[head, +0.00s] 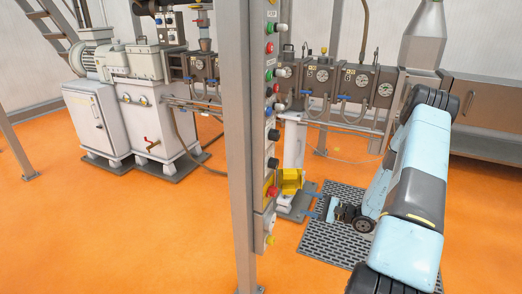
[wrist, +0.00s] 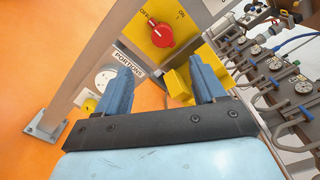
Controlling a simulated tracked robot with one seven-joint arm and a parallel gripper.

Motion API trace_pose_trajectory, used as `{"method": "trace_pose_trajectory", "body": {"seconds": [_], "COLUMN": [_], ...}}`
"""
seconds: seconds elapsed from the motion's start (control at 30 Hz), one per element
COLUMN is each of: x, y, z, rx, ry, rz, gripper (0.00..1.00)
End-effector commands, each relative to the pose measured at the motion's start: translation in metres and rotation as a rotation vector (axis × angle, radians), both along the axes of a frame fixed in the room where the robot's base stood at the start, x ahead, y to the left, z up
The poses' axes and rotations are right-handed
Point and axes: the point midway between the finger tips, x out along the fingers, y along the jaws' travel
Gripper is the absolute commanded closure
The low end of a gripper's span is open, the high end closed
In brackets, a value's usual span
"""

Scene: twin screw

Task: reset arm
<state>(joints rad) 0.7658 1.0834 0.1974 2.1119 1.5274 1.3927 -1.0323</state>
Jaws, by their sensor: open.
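My arm (head: 413,180) reaches in from the right in the head view, bent down at the elbow. My gripper (head: 322,208) is low, over the dark floor grating and right of the control post. In the wrist view my gripper (wrist: 162,85) shows two blue fingers set wide apart, with nothing held between them. Beyond the fingers is a red rotary knob (wrist: 161,36) on a yellow plate marked OFF and ON. The knob is apart from the fingers. The knob's red also shows low on the post in the head view (head: 272,191).
The grey control post (head: 238,140) with a column of buttons stands left of my gripper. A yellow box (head: 291,180) is close by. Machinery with gauges (head: 322,75) and hoses stands behind. Orange floor is open at the left and front, around the grating (head: 330,245).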

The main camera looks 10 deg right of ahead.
Motion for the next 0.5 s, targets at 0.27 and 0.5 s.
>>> {"method": "trace_pose_trajectory", "body": {"seconds": [0.27,0.5], "x": [-0.004,-0.019], "y": [0.021,0.050], "z": [0.045,0.101], "rx": [-0.079,-0.210], "ry": [-0.006,0.001], "rz": [0.142,0.330], "gripper": [0.31,0.31]}}
